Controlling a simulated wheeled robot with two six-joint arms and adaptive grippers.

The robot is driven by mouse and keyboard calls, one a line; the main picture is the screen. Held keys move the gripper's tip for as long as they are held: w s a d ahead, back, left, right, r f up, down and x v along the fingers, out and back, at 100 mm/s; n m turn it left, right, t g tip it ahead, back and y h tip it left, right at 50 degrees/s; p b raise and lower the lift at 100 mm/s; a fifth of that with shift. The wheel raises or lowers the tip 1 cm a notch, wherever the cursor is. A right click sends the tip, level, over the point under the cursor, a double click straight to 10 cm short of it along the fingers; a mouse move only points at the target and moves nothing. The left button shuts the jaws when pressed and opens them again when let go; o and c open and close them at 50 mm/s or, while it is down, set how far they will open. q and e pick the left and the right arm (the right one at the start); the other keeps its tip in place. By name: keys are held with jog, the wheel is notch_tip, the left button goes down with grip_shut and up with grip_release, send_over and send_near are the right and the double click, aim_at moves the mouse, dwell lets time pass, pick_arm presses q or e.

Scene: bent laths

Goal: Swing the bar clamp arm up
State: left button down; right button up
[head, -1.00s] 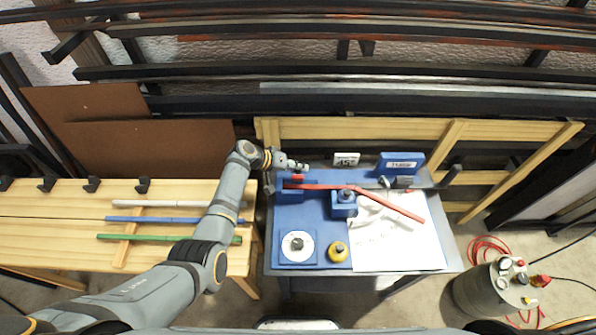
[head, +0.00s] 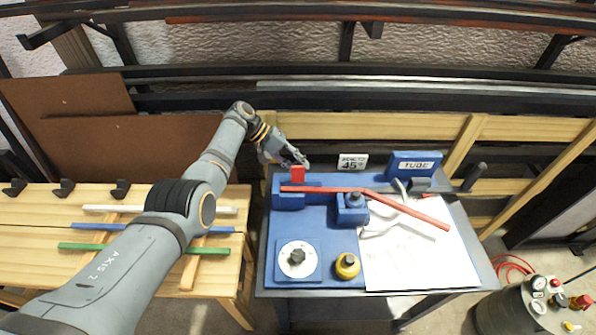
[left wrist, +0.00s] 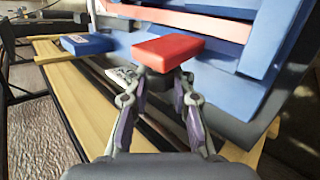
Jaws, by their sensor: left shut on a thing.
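The red clamp arm (head: 297,174) stands up at the left end of the blue bender, by the blue clamp block (head: 289,200). In the left wrist view its red block end (left wrist: 173,52) sits at my fingertips. My left gripper (head: 305,164) is shut on it; the fingers (left wrist: 163,80) meet its near underside. A red lath (head: 320,189) runs from the clamp block past the blue bending post (head: 352,210) and bends toward the front right. In the left wrist view the lath (left wrist: 190,22) passes behind the red block. My right gripper is not seen.
A dial plate (head: 298,260), a yellow-topped knob (head: 346,266) and a white sheet (head: 415,262) are on the blue table. A blue TUBE block (head: 412,165) and a 45° sign (head: 352,162) stand at the back. Coloured laths lie on the wooden bench (head: 70,265).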

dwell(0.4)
pick_arm(q)
jog(key=c, duration=1.1)
grip_release()
jog(key=shift+a, duration=0.1)
jog(key=shift+c, duration=0.2)
jog(key=v, duration=1.2)
jog(key=shift+w, duration=0.1)
